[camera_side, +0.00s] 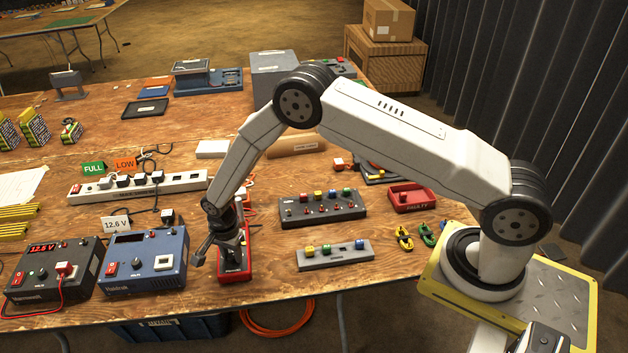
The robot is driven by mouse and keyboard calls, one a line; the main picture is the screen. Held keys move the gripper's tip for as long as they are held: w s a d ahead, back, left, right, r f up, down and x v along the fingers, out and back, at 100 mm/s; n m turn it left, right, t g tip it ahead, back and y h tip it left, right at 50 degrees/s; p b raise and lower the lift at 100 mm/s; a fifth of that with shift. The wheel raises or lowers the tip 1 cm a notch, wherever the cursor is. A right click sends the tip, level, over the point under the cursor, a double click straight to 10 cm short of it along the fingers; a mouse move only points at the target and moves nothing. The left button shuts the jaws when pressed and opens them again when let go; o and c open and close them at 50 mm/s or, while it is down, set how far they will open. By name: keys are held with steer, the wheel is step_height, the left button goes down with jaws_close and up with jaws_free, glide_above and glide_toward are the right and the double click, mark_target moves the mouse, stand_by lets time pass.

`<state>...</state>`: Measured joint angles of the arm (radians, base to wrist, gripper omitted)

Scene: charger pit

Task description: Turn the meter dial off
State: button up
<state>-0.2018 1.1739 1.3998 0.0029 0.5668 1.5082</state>
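The meter (235,276) is a red handheld case lying on the wooden table near its front edge. My gripper (215,255) is right over it, pointing down, with its fingers at or close to the meter's face. The dial and most of the face are hidden behind my gripper and wrist. I cannot tell whether the fingers touch the dial or how far apart they are.
Left of the meter stand a blue power supply (145,263) and a black one (53,270) with a lit red display. To the right are a dark block with coloured plugs (321,208), a grey strip (335,256) and a red tray (410,198). A white power strip (137,188) lies behind.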

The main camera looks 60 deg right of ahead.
jaws_close()
steer(key=shift+n, duration=0.5)
steer(key=n, duration=0.4)
steer(key=shift+n, duration=0.3)
steer(key=n, duration=1.1)
steer(key=shift+n, duration=0.4)
steer(key=n, duration=0.6)
steer(key=shift+n, duration=0.3)
